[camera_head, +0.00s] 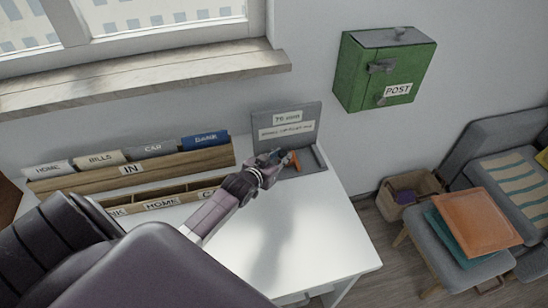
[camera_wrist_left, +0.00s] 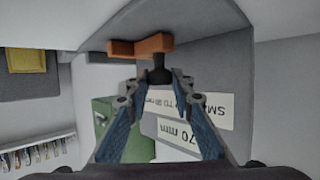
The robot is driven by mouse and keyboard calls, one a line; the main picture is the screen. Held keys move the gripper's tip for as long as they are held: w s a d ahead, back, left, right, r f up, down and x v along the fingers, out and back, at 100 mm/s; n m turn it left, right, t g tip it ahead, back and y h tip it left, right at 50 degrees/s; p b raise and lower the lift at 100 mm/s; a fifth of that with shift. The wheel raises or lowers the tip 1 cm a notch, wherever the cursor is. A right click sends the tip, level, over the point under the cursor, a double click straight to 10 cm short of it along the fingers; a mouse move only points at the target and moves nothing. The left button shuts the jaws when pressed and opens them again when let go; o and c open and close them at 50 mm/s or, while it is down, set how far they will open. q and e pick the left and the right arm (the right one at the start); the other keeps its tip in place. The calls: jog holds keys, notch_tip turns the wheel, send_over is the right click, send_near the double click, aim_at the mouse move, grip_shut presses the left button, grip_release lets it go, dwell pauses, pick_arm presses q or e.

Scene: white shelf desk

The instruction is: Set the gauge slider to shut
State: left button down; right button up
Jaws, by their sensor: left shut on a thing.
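The gauge (camera_head: 285,122) is a grey upright plate on a grey base at the back right of the white desk. Its two labels show upside down in the wrist view, one reading 70 mm (camera_wrist_left: 178,135). The orange slider part (camera_head: 296,160) stands on the base, just right of my left gripper (camera_head: 276,157). In the wrist view the orange slider bar (camera_wrist_left: 140,46) has a dark knob (camera_wrist_left: 159,70) in front of it. My left gripper (camera_wrist_left: 158,80) has its fingertips on either side of this knob and is shut on it. My right gripper is not in view.
A wooden file rack (camera_head: 185,164) marked IN and a lower labelled tray (camera_head: 160,202) stand left of the gauge. A green POST box (camera_head: 352,72) hangs on the wall. The desk front right (camera_head: 290,240) is clear.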

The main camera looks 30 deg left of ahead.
aim_at(293, 161)
pick_arm(q)
jog(key=w+d, duration=0.2)
jog(key=w, duration=0.1)
jog(key=shift+w+d, duration=0.15)
jog(key=shift+d, duration=0.25)
jog(key=shift+r, duration=0.1)
jog(key=c, duration=2.1)
grip_release()
jog(key=o, duration=0.4)
jog(key=shift+w+d, duration=0.1)
jog(key=shift+s, duration=0.5)
jog(key=v, duration=1.1)
jog(key=shift+r, duration=0.1)
